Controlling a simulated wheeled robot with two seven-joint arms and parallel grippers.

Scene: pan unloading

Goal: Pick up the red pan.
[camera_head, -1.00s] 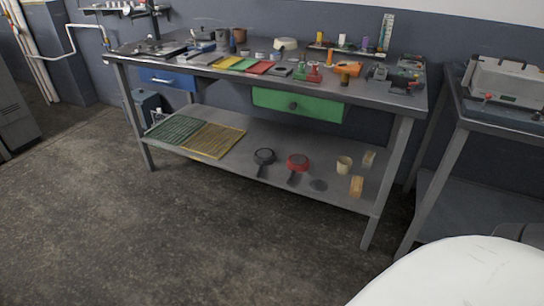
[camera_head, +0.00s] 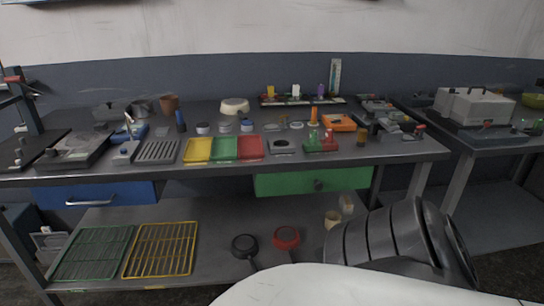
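The red pan (camera_head: 286,236) lies on the lower shelf of the workbench, with its dark handle pointing toward me. A black pan (camera_head: 244,243) lies just left of it on the same shelf. A dark grey ribbed part, which looks like one of my arm links, fills the lower right and stands right of the red pan. Neither of my grippers shows in the view, so nothing is seen touching the pan.
A green rack (camera_head: 92,253) and a yellow rack (camera_head: 161,249) lie on the lower shelf at left. A beige cup (camera_head: 332,219) stands right of the red pan. The cluttered benchtop (camera_head: 215,172) with a green drawer (camera_head: 313,181) overhangs the shelf. My white body covers the bottom edge.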

